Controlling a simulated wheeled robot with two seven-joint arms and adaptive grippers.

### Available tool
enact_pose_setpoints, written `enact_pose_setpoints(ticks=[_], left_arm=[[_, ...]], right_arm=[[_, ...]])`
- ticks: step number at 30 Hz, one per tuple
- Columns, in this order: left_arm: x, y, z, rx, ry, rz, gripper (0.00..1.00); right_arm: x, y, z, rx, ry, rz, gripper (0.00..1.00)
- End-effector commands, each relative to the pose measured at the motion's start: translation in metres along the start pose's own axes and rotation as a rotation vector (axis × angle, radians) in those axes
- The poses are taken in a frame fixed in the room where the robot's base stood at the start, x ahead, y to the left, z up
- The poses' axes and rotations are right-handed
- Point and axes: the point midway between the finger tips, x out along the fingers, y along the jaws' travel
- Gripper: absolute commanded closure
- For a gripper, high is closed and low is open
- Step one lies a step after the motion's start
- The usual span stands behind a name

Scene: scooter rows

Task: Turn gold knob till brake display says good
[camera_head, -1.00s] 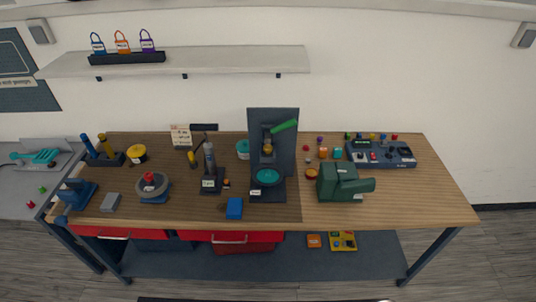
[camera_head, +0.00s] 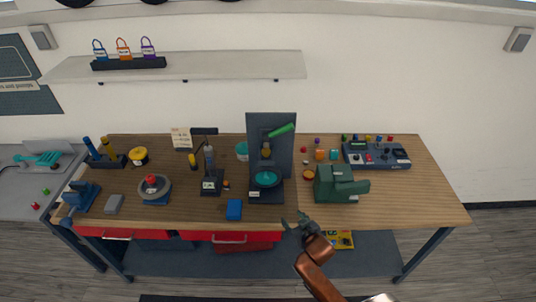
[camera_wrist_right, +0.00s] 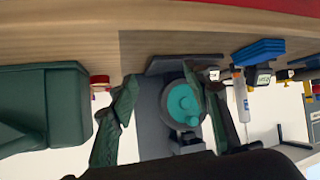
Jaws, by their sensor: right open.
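My right gripper (camera_head: 297,221) is in front of the table's front edge, below the tall dark stand (camera_head: 284,133). In the right wrist view its two fingers stand apart with nothing between them, and the stand's teal disc (camera_wrist_right: 182,104) shows beyond. A small gold-coloured part (camera_head: 266,150) sits on the stand near a green lever (camera_head: 281,130). To its left is a dark device (camera_head: 211,188) with a small light display, too small to read here. A small orange-gold piece (camera_head: 226,183) is beside that device. I cannot tell which gold part is the knob. My left gripper is not in view.
A blue block (camera_head: 234,210) lies near the front edge. A green machine (camera_head: 337,184) stands right of the stand, with a control box (camera_head: 376,155) behind it. Several small coloured pieces lie between. The right end of the table (camera_head: 425,195) is clear.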

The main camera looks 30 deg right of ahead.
Motion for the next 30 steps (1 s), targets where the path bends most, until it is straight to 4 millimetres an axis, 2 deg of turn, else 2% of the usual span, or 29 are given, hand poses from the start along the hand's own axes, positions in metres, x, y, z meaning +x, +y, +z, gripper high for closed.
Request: enact_pose_setpoints(ticks=[1, 6, 12, 15, 20, 30], left_arm=[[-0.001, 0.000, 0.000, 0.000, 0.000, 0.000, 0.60], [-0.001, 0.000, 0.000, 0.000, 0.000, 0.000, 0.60], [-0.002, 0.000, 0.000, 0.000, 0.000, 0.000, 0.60], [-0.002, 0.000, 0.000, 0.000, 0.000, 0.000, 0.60], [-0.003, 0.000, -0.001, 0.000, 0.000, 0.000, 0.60], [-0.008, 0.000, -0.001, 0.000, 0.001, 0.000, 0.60]], right_arm=[[0.006, 0.003, -0.022, 0.005, 0.055, -0.002, 0.56], [0.021, 0.007, -0.093, 0.030, 0.246, -0.030, 0.56], [0.027, 0.009, -0.182, 0.051, 0.477, -0.100, 0.56], [0.025, 0.008, -0.212, 0.055, 0.556, -0.138, 0.56], [0.026, 0.005, -0.231, 0.059, 0.600, -0.162, 0.56], [0.067, -0.001, -0.260, 0.059, 0.598, -0.161, 0.56]])
